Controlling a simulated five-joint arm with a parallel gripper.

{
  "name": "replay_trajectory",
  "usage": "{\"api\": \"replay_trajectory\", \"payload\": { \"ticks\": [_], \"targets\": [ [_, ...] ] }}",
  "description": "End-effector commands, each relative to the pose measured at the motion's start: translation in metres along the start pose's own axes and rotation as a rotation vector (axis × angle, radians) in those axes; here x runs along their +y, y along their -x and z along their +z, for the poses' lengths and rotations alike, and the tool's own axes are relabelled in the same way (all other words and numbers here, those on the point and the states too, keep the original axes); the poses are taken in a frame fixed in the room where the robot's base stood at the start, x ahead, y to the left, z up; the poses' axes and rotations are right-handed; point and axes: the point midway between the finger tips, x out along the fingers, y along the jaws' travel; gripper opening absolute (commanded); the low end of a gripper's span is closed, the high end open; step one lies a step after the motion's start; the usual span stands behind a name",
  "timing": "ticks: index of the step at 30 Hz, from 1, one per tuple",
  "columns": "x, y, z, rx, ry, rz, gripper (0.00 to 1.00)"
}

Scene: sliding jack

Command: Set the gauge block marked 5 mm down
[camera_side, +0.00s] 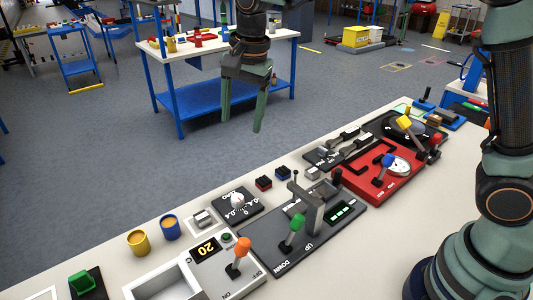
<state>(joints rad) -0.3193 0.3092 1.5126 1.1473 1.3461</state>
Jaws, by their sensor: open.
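My gripper (241,122) hangs high, its two green fingers pointing down, spread apart with nothing between them. In this view it shows against the floor, above the worktable's far edge. No 5 mm marking can be read on any block. A small metallic block (203,218) sits on a pale pad left of a black dial plate; it may be a gauge block, but I cannot tell. Another small grey block (311,173) lies near the black fixture further right. The grey jack plate (272,251) carries an upright post (308,205) and a green-handled lever (293,234) between UP and DOWN labels.
The white worktable (375,262) holds a yellow cup (138,242), a blue cup (170,227), an orange-handled switch box (222,282), the dial plate (238,205), dark red and blue blocks, and a red panel (375,187).

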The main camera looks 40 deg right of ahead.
Motion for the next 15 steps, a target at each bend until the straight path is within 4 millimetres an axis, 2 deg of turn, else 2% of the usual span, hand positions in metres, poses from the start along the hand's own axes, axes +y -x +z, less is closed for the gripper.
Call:
{"api": "replay_trajectory", "payload": {
  "ticks": [1,6,10,15],
  "targets": [
    [0.015,0.015,-0.009,0.012,0.060,-0.025,0.72],
    [0.063,0.043,-0.028,0.061,0.297,-0.083,0.72],
    [0.103,0.056,-0.037,0.115,0.478,-0.116,0.72],
    [0.155,0.060,-0.043,0.199,0.711,-0.137,0.72]
  ]
}}
